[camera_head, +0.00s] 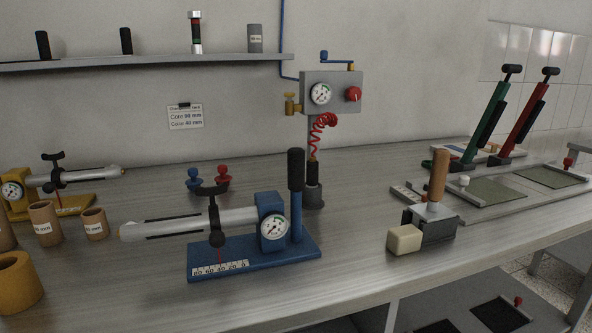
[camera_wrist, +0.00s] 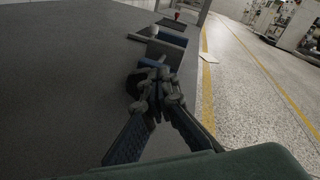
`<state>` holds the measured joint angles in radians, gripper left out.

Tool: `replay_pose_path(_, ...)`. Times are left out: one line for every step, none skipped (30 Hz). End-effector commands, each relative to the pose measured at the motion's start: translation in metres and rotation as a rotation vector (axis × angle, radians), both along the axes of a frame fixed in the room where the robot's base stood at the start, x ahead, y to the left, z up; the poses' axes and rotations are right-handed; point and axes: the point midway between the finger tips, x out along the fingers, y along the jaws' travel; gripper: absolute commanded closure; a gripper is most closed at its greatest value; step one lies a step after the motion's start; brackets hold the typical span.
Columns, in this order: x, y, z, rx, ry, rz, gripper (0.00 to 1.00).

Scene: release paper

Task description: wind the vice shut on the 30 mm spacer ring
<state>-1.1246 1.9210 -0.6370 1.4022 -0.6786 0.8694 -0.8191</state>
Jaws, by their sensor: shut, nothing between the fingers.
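My gripper (camera_wrist: 157,98) shows in the wrist view, its dark fingers closed together and empty, above a grey surface. It is not in the head view. I cannot surely pick out the vice or the 30 mm spacer ring. In the head view, brown labelled rings (camera_head: 45,222) (camera_head: 94,224) stand upright at the left, their numbers too small to read surely. A grey labelled cylinder (camera_head: 255,38) stands on the wall shelf. A blue-based device (camera_head: 300,247) at the centre has a black T-handle, a gauge, a lever and a millimetre scale; no ring shows on its pale bar.
A dark box with a wooden handle (camera_head: 438,180) and a cream block (camera_head: 404,240) stand right of centre. Green and red levers (camera_head: 487,122) (camera_head: 530,112) stand at the right. A yellow device (camera_head: 75,205) is at the left. The bench front (camera_head: 340,280) is clear.

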Motion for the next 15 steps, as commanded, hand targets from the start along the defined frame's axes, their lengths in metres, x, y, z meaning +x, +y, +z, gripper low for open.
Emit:
replay_pose_path(0.0003, -0.001, -0.0007, 0.0, 0.001, 0.0, 1.0)
replay_pose_path(0.0002, -0.0011, -0.0005, 0.0, 0.001, 0.0, 1.0)
replay_pose_path(0.0001, -0.0012, -0.0007, 0.0, 0.001, 0.0, 1.0)
replay_pose_path(0.0001, -0.0013, -0.0008, 0.0, 0.001, 0.0, 1.0)
replay_pose_path(-0.0001, -0.0015, -0.0011, 0.0, 0.001, 0.0, 1.0)
replay_pose_path(-0.0005, -0.0017, -0.0015, 0.0, 0.001, -0.001, 1.0)
replay_pose_path(-0.0008, -0.002, -0.002, 0.0, 0.001, -0.001, 1.0)
replay_pose_path(-0.0012, -0.0021, -0.0024, 0.0, 0.001, -0.001, 1.0)
replay_pose_path(-0.002, -0.0025, -0.0032, 0.0, 0.001, -0.001, 1.0)
replay_pose_path(-0.0026, -0.0027, -0.0038, 0.0, 0.002, -0.002, 1.0)
replay_pose_path(-0.0033, -0.003, -0.0045, 0.0, 0.002, -0.003, 1.0)
replay_pose_path(-0.004, -0.0033, -0.0055, 0.0, 0.002, -0.003, 1.0)
replay_pose_path(-0.0047, -0.0036, -0.0062, 0.0, 0.002, -0.003, 1.0)
replay_pose_path(-0.0053, -0.0038, -0.0068, 0.0, 0.002, -0.003, 1.0)
replay_pose_path(-0.0061, -0.0041, -0.0079, 0.0, 0.002, -0.003, 1.0)
